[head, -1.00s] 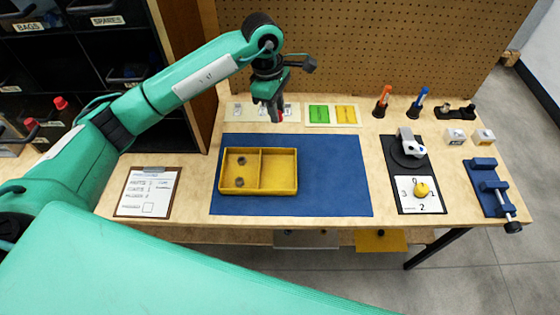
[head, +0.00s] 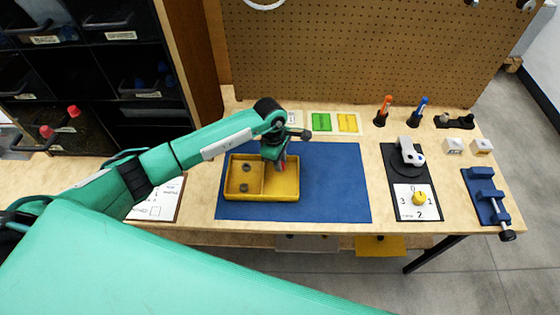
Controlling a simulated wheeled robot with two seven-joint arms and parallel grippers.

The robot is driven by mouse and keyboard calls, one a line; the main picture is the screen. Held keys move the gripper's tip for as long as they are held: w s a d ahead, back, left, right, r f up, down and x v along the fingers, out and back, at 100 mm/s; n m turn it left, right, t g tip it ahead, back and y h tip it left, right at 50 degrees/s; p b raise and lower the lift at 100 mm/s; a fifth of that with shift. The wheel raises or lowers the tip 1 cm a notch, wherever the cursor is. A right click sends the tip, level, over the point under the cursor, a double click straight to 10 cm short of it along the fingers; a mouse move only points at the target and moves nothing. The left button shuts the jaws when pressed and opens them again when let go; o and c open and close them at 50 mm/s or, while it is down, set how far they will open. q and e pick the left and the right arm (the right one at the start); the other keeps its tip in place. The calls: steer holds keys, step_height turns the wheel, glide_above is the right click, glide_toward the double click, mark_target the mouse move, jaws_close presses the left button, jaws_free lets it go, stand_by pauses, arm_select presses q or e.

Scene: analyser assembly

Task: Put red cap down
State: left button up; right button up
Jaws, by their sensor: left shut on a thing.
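My left gripper (head: 281,163) is over the right compartment of the yellow tray (head: 282,201), near its back wall. It is shut on the red cap (head: 281,168), a small red piece that shows between the fingertips and is mostly hidden by them. I cannot tell whether the cap touches the tray. The tray sits on the blue mat (head: 335,185) and has a divider down the middle. Two small dark round parts (head: 244,188) lie in its left compartment. My right gripper is not in view.
Green and yellow pieces (head: 335,122) lie in a holder behind the mat. A black fixture (head: 410,175) with a white-and-yellow dial card and a blue vise (head: 486,195) are on the right. A clipboard (head: 160,202) is on the left. The mat's right part is clear.

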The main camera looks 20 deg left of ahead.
arm_select(q)
steer(key=shift+f, duration=0.6)
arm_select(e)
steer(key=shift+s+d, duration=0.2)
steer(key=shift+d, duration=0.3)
arm_select(q)
steer(key=shift+f, duration=0.15)
steer(key=o, duration=0.6)
steer(key=shift+o, duration=0.2)
